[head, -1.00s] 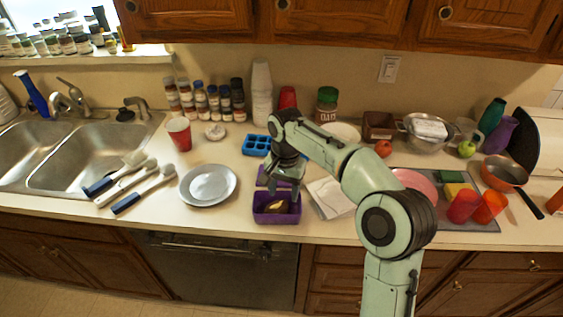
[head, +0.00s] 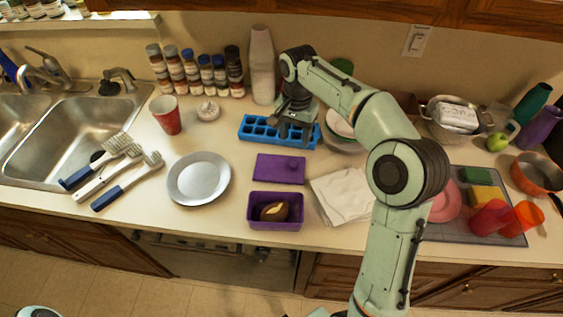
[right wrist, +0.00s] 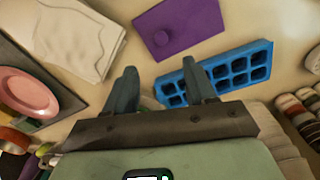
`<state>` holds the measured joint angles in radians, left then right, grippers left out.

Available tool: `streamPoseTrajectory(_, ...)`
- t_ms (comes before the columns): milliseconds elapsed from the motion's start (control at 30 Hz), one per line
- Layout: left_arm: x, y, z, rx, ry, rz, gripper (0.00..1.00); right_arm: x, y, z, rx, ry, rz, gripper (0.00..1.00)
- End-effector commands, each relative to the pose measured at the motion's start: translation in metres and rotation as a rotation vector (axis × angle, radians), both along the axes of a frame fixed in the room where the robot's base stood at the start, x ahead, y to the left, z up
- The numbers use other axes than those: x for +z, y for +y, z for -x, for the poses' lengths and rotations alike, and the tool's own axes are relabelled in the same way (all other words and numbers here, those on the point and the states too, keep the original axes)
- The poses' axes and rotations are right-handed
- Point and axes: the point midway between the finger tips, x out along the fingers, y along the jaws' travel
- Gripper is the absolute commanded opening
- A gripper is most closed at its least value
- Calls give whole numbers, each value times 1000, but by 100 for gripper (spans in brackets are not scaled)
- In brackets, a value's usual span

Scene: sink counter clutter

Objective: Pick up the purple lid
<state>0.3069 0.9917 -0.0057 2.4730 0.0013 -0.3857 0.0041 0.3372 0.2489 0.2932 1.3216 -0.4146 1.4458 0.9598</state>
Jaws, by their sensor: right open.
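The purple lid (head: 280,169) lies flat on the counter, a rectangle with a small round knob near its right end. It also shows at the top of the right wrist view (right wrist: 182,28). My right gripper (head: 293,128) is behind the lid, over the right part of the blue ice tray (head: 256,130). In the right wrist view the jaws of the right gripper (right wrist: 158,78) are apart with nothing held between them. My left gripper is not in view.
A folded white cloth (head: 342,194) lies right of the lid and a grey plate (head: 198,180) to the left. White cups (head: 262,65) and spice jars (head: 205,75) stand at the back. The counter between plate and lid is clear.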

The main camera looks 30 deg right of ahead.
Motion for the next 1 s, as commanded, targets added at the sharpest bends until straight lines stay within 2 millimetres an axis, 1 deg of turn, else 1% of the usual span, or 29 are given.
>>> streamPoseTrajectory(33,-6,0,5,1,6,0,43,-15,0,2,0,8,-1,55)
streamPoseTrajectory(100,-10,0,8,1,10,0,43,-30,0,2,0,8,-1,55)
streamPoseTrajectory(200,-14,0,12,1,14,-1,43,-48,0,2,-2,6,-1,55)
streamPoseTrajectory(300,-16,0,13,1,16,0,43,-62,0,1,-1,6,0,55)
streamPoseTrajectory(533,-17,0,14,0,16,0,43,-77,0,0,0,3,-1,55)
streamPoseTrajectory(700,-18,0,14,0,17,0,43,-103,2,-2,0,6,-2,55)
streamPoseTrajectory(800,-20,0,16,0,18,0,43,-115,2,-2,-1,4,-1,55)
streamPoseTrajectory(900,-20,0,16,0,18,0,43,-121,2,-3,-1,1,0,55)
streamPoseTrajectory(1000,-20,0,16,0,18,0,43,-122,2,-3,-1,0,0,55)
